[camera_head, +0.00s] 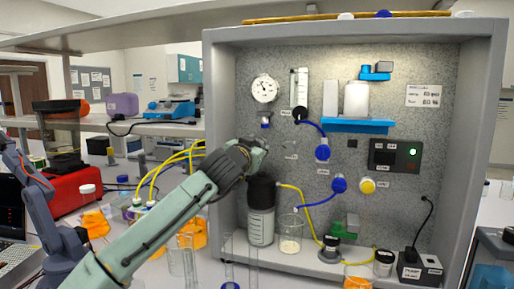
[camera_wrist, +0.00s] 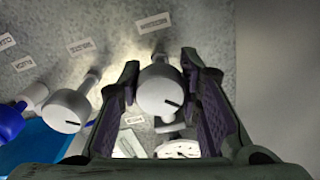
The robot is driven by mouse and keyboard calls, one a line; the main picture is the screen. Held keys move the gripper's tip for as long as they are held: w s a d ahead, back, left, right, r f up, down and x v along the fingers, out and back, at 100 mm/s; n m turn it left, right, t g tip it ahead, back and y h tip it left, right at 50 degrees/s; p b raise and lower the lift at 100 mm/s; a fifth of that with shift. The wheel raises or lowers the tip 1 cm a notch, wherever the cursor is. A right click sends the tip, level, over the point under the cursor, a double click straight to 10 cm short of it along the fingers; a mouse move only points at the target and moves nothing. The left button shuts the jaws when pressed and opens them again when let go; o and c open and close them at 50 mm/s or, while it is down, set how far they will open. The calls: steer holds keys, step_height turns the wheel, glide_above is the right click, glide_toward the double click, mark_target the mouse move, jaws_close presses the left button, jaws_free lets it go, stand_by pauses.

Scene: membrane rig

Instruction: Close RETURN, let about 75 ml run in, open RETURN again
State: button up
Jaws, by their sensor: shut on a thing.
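My gripper (camera_wrist: 165,85) is at the left part of the rig panel in the head view (camera_head: 258,150), just below the dial gauge. In the wrist view its fingers stand on both sides of a round pale knob (camera_wrist: 158,92) with a dark pointer line, and it is shut on this knob. The small label plates near it are too blurred to read, so I cannot tell by name whether it is RETURN. A glass beaker (camera_head: 290,238) stands on the rig floor with a little pale content at its bottom. I cannot read its volume.
The dial gauge (camera_head: 264,89) and a flow tube (camera_head: 299,88) are on the panel. A dark-topped bottle (camera_head: 261,222) stands below my gripper. Blue and yellow tubes cross the panel. In the wrist view a second pale knob (camera_wrist: 68,110) is close on the left.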

steer(key=shift+c, duration=1.4)
steer(key=shift+m, duration=0.9)
steer(key=m, duration=0.3)
steer(key=shift+a, duration=0.1)
steer(key=shift+r+m, duration=0.1)
steer(key=shift+m, duration=2.1)
steer(key=o, duration=1.2)
